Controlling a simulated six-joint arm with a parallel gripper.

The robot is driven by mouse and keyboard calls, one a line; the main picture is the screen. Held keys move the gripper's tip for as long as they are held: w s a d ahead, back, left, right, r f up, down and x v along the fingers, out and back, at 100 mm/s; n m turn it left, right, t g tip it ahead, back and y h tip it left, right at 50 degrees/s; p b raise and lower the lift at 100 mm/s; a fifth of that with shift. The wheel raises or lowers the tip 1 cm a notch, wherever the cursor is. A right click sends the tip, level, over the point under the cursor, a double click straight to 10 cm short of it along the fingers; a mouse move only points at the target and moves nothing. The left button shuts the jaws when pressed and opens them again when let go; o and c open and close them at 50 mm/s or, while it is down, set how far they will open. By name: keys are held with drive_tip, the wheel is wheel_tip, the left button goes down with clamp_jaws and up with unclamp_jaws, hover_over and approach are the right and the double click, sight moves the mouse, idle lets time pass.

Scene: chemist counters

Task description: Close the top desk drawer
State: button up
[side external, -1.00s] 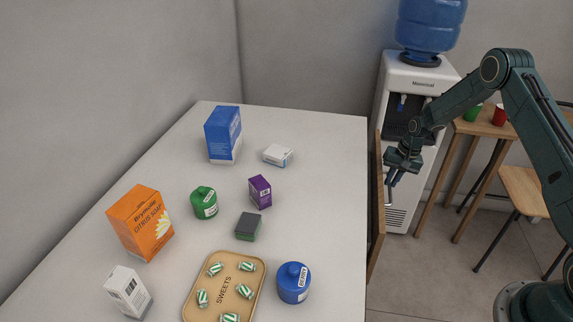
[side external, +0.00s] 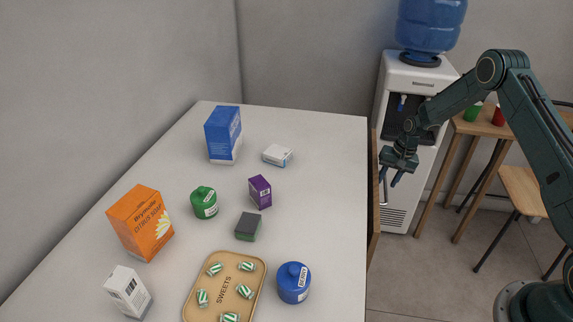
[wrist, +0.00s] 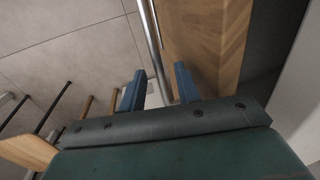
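The wooden drawer front (side external: 374,225) stands at the right edge of the white desk, close against it in the side view. Its metal bar handle (side external: 384,188) faces right. In the wrist view the drawer front (wrist: 212,40) and handle (wrist: 153,40) run along the upper middle. My gripper (side external: 390,178) is at the handle, outside the desk. Its two blue fingers (wrist: 160,88) are apart, with the bar passing between them. I cannot tell whether they touch the bar or front. The drawer's inside is hidden.
The desk (side external: 330,180) carries boxes, jars and a sweets tray (side external: 206,312). A water cooler (side external: 425,80) stands behind my gripper. A wooden table (side external: 490,128) and a stool (side external: 525,185) stand to the right. The floor (side external: 430,265) beside the desk is open.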

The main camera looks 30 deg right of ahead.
wheel_tip(320, 180, up, 14)
drive_tip(key=s+d, duration=0.1)
drive_tip(key=shift+s+d+f, duration=0.25)
drive_tip(key=shift+s+d, duration=0.15)
idle(0.4)
drive_tip(key=shift+s+f, duration=0.15)
drive_tip(key=shift+f, duration=0.05)
drive_tip(key=c, duration=0.7)
drive_tip(key=s+f+m+y, duration=0.1)
drive_tip(key=s+f+m, duration=0.1)
drive_tip(key=f, duration=0.1)
drive_tip(key=s+f+m+y, duration=0.1)
drive_tip(key=s+f+m, duration=0.2)
drive_tip(key=s+f+m+t, duration=0.1)
drive_tip(key=s+f+m, duration=0.1)
drive_tip(key=s+f, duration=0.1)
drive_tip(key=shift+a+m+y, duration=0.3)
drive_tip(key=shift+y, duration=0.1)
clamp_jaws()
drive_tip(key=s+a+f+m+t+y, duration=0.2)
drive_tip(key=s+m, duration=0.4)
drive_tip(key=m, duration=0.4)
drive_tip(key=shift+s+a+f+m+t, duration=0.3)
drive_tip(key=shift+a+f+t, duration=0.35)
drive_tip(key=shift+a+t, duration=0.25)
